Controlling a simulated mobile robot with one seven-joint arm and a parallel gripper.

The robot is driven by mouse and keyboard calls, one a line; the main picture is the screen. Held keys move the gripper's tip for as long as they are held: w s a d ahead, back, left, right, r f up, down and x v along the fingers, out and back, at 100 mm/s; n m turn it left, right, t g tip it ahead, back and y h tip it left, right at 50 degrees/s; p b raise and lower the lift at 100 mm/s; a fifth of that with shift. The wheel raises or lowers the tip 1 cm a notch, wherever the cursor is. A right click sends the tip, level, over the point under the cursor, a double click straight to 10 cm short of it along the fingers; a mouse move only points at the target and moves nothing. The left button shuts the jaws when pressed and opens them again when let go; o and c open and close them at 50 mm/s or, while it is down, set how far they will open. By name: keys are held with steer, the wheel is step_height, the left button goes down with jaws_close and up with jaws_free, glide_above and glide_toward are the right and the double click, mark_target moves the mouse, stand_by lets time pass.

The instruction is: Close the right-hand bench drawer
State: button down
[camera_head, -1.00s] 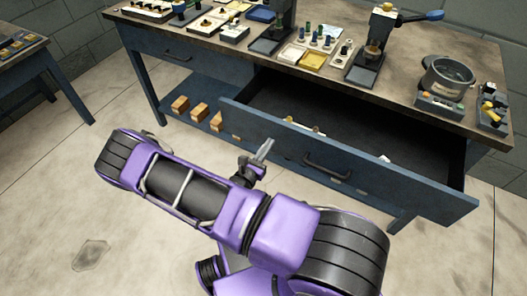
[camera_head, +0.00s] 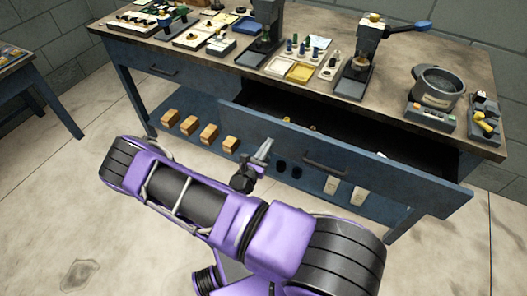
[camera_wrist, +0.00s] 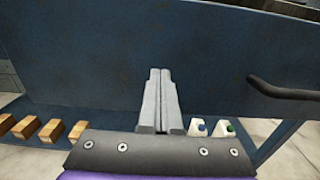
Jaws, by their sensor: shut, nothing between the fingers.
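The right-hand bench drawer (camera_head: 403,178) is pulled out from the blue bench, its inside showing dark behind the front panel. Its dark bar handle (camera_head: 325,167) is on the front panel. In the wrist view the drawer front (camera_wrist: 215,60) fills the upper part, with the handle (camera_wrist: 285,90) at right. My gripper (camera_head: 264,148) is in front of the panel, left of the handle. In the wrist view my gripper (camera_wrist: 159,75) has its fingers together, pointing at the panel with nothing between them. I cannot tell whether the fingertips touch the panel.
The left drawer (camera_head: 165,70) is shut. The benchtop (camera_head: 330,98) holds presses, small trays and a round pot (camera_head: 438,83). Wooden blocks (camera_head: 209,133) and white bottles (camera_head: 331,185) stand on the lower shelf. Another table (camera_head: 20,72) is at far left. The floor at front left is clear.

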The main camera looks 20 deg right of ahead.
steer(key=b, duration=0.2)
glide_toward(288, 115)
steer(key=d+r, duration=0.1)
steer(key=w+d+r, duration=0.1)
steer(key=d+r, duration=0.2)
steer(key=shift+w+d+r, duration=0.35)
steer(key=shift+d, duration=0.05)
steer(key=shift+w+d, duration=0.2)
steer(key=shift+w+d+r, duration=0.15)
steer(key=shift+w+r, duration=0.05)
steer(key=shift+r, duration=0.05)
steer(key=shift+r, duration=0.1)
